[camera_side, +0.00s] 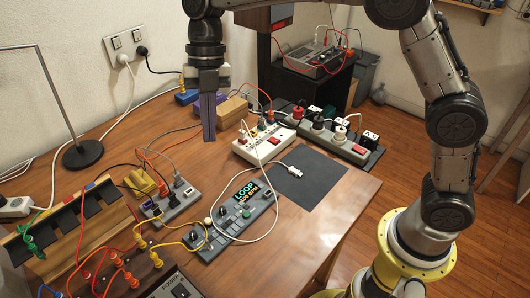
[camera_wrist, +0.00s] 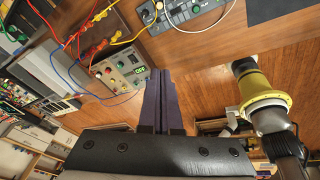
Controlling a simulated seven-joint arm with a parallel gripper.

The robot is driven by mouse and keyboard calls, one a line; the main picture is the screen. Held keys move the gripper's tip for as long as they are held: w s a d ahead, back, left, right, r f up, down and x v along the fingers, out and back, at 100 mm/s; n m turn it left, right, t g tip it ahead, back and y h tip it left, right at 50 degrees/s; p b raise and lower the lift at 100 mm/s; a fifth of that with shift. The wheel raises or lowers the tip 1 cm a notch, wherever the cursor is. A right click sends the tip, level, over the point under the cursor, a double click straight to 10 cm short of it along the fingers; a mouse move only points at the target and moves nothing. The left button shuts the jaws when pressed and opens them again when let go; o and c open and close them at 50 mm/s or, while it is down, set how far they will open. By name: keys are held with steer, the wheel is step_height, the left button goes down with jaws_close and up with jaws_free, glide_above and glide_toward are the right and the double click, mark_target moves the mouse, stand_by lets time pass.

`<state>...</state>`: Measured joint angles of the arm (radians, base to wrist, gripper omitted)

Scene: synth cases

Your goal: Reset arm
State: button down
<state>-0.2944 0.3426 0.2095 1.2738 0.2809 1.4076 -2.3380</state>
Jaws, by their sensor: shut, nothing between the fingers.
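My gripper (camera_side: 209,137) hangs from the arm at the upper middle of the side view, fingers pointing down above the wooden table (camera_side: 335,205). Its two long, dark purple-grey fingers lie together with nothing between them. In the wrist view the shut gripper (camera_wrist: 160,74) points up the picture from the dark palm. The fingers appear clear of the devices, in front of the wooden blocks (camera_side: 231,112). My arm arches over to the right, down to its yellow base.
A white power strip (camera_side: 264,146), a grey socket strip (camera_side: 335,142), a LOOP device (camera_side: 235,222) and a wooden patch rack (camera_side: 75,235) with coloured cables crowd the table. A thin stand (camera_side: 82,153) rises at left.

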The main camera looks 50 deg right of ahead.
steer(key=s+d+r+m+t, duration=0.3)
steer(key=s+d+r+m, duration=0.2)
steer(key=s+d+m, duration=0.15)
steer(key=s+d+r+m+t, duration=0.2)
steer(key=s+d+r+m, duration=0.3)
steer(key=s+d, duration=0.25)
steer(key=s+d+f+m+t+h, duration=0.2)
steer(key=s+d+f+m, duration=0.3)
steer(key=m, duration=1.3)
steer(key=s+f, duration=0.3)
steer(key=s, duration=0.3)
steer(key=shift+s+f+t+h, duration=0.15)
steer(key=shift+f+t+h, duration=0.15)
steer(key=shift+f+h, duration=0.1)
